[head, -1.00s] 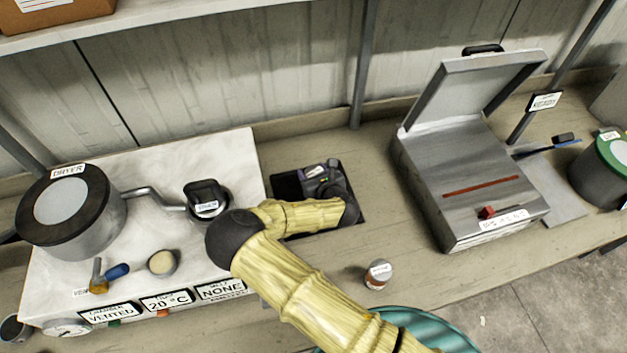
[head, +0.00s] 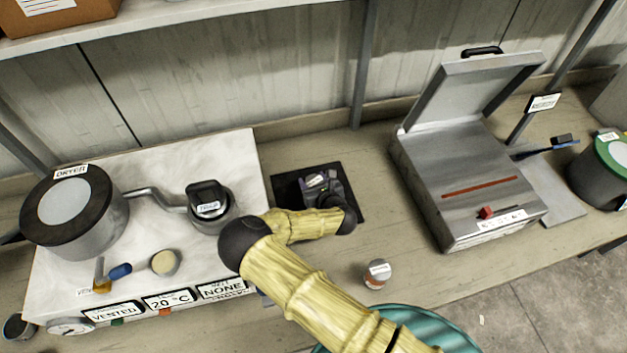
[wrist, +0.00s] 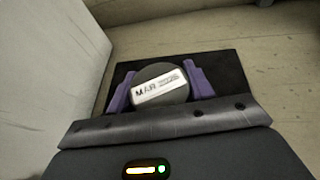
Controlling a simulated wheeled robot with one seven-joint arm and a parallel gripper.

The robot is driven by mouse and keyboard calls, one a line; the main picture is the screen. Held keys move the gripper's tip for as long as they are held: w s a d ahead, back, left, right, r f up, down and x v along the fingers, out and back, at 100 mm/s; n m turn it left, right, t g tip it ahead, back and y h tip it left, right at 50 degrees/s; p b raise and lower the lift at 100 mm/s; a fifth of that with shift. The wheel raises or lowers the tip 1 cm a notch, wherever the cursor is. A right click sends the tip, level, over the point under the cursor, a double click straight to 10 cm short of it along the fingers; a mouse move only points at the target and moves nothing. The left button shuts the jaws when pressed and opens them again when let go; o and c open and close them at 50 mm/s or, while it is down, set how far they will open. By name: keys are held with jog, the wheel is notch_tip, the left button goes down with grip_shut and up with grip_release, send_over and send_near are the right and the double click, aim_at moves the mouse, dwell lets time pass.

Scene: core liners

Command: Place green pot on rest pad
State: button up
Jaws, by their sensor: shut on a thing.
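My gripper (head: 322,190) is over a black pad (head: 290,190) on the bench. In the wrist view its purple fingers (wrist: 161,90) are shut on a round grey-lidded pot (wrist: 161,72) with a white label beginning "MAR". No green shows on this pot; its sides are hidden. The black pad (wrist: 225,70) lies behind and around it in that view. I cannot tell whether the pot touches the pad. A grey pot with a green-rimmed lid (head: 600,168) stands apart at the far right of the bench.
A white slab at the left bears a dryer pot (head: 70,215) and a black-capped vessel (head: 208,205). An open metal case (head: 465,175) stands to the right. A small labelled jar (head: 377,273) is near the front edge. A teal round bin (head: 430,325) is below.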

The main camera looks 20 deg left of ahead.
jog(key=o, duration=1)
jog(key=shift+f, duration=0.1)
jog(key=shift+o, duration=0.2)
jog(key=b+v, duration=0.2)
jog(key=v, duration=1)
jog(key=shift+b, duration=0.3)
jog(key=shift+d, duration=0.1)
